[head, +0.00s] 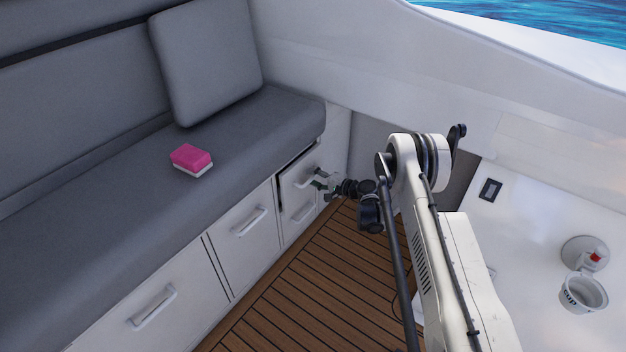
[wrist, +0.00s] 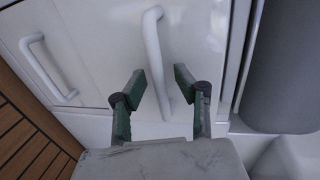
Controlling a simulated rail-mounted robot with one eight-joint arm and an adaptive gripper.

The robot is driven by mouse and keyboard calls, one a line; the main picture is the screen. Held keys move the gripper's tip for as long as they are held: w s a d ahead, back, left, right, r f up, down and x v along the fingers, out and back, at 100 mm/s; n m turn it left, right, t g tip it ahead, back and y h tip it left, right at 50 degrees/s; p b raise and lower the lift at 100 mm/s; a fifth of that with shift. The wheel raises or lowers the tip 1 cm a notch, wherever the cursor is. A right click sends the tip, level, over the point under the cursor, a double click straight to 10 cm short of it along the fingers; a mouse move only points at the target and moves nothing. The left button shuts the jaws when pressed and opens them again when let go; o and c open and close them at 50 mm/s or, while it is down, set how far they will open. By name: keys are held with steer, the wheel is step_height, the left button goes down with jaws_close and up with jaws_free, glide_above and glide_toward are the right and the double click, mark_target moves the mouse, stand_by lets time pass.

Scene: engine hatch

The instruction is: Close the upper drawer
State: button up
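The upper drawer (head: 298,176) is a white front at the far right end of the bench base, below the seat. A dark gap along its top and left edges shows that it stands partly open. My gripper (head: 322,184) is in front of it, close to its handle. In the wrist view my gripper (wrist: 160,82) has its two green fingers spread, with a white bar handle (wrist: 154,50) between them in the picture. The handle is on a white drawer front (wrist: 205,45). I cannot tell whether the fingers touch the handle.
A lower drawer handle (head: 302,213) is beneath, and more white drawers (head: 243,228) line the bench to the left. A pink and white sponge (head: 191,161) lies on the grey seat. A white counter (head: 530,220) with a cup (head: 583,293) stands right. The wooden floor (head: 290,295) is clear.

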steer(key=shift+c, duration=0.5)
jaws_close()
